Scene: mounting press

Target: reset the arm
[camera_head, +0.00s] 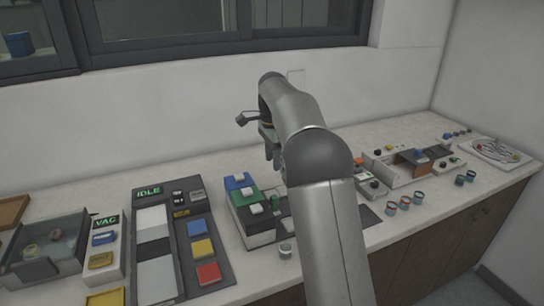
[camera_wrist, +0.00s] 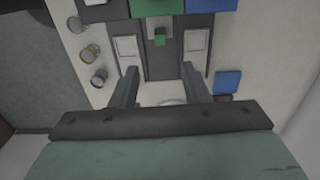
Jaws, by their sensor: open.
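My gripper (camera_head: 271,151) hangs above the middle of the counter, near the device with blue, green and dark blocks (camera_head: 243,194). In the head view my arm hides part of that device and the counter behind it. In the wrist view my gripper (camera_wrist: 168,84) is open, with its two dark fingers apart and no held thing visible between them. Below the fingers is a dark panel with two pale framed pads and a small green block (camera_wrist: 159,37).
A panel marked IDLE (camera_head: 149,192) with blue, yellow and red buttons stands left of my arm. A VAC unit (camera_head: 106,222) and a grey tray (camera_head: 42,274) are farther left. Small cups (camera_head: 391,208) and a white plate (camera_head: 500,151) are to the right.

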